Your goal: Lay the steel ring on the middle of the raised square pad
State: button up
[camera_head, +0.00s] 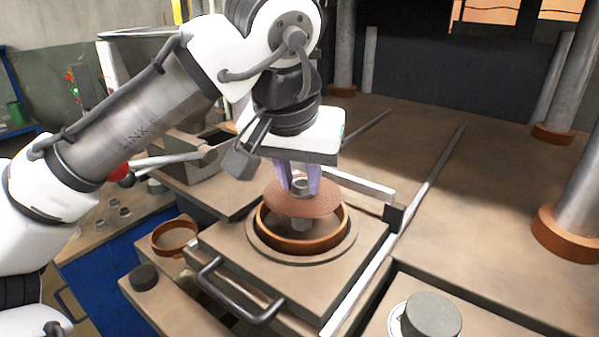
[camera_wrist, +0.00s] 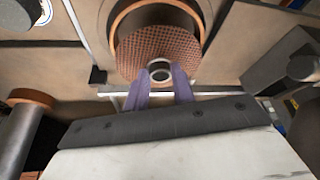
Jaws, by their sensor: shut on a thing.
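The small steel ring (camera_head: 299,185) is between the fingertips of my gripper (camera_head: 300,190). In the wrist view the ring (camera_wrist: 160,70) shows at the tips of the purple fingers (camera_wrist: 164,76), in front of a brown mesh disc (camera_wrist: 152,42). My gripper is shut on the ring, above the brown mold ring (camera_head: 338,233) on the central square plate. The mesh disc (camera_head: 309,206) lies just below the fingertips; whether the steel ring touches it I cannot tell. Several flat raised blocks are in view, and I cannot tell for sure which is the square pad.
The square plate (camera_head: 220,240) has a dark handle (camera_head: 240,300) at its front. A brown ring (camera_head: 174,238) and a black puck (camera_head: 144,277) stand to the left. A grey cylinder (camera_head: 432,315) stands at front right. Tall columns (camera_head: 575,165) rise at the right.

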jog(key=shift+f, duration=0.1)
jog(key=o, duration=1)
